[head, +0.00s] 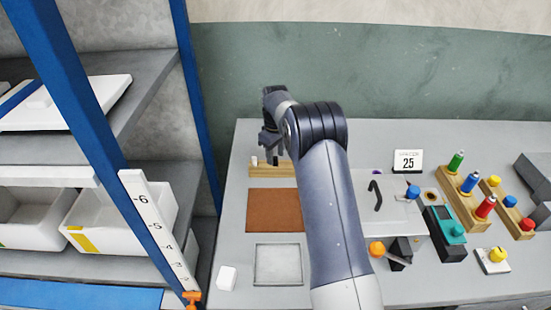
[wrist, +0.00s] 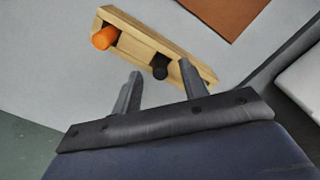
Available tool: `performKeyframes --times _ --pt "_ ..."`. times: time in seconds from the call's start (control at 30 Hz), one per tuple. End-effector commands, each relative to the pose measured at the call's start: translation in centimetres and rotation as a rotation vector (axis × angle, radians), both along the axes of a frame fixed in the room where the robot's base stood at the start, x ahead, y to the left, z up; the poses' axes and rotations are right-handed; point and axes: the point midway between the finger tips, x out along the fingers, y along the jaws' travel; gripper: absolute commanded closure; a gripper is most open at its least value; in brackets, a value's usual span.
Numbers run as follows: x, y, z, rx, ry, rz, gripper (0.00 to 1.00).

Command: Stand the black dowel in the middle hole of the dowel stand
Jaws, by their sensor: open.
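The wooden dowel stand (head: 262,172) lies at the back left of the table and also shows in the wrist view (wrist: 139,36). The black dowel (wrist: 160,72) stands at about the stand's middle and appears upright in it; its lower end is hard to make out. An orange dowel (wrist: 103,39) stands towards one end. In the head view my gripper (head: 270,145) is above the stand.
A brown mat (head: 273,210) lies in front of the stand, and a grey square tray (head: 278,264) in front of that. A white block (head: 227,278) is at the front left. A blue shelf post (head: 198,100) rises left of the table. Coloured pegs on wooden blocks (head: 462,205) stand right.

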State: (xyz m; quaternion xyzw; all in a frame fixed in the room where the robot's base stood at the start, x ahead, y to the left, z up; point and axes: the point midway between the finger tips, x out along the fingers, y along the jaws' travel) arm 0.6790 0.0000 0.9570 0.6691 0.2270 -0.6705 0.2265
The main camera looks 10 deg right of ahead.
Motion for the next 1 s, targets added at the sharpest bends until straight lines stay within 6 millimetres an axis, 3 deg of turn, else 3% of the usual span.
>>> performKeyframes --times 0.2,0.4,0.6,1.0 --pt "0.1 0.0 4.6 0.000 -0.006 0.000 0.59" --pt "0.1 0.0 7.7 0.000 -0.005 0.000 0.59" --pt "0.1 0.0 8.7 0.000 -0.002 0.000 0.59" --pt "0.0 0.0 8.3 0.000 0.000 0.000 0.59"
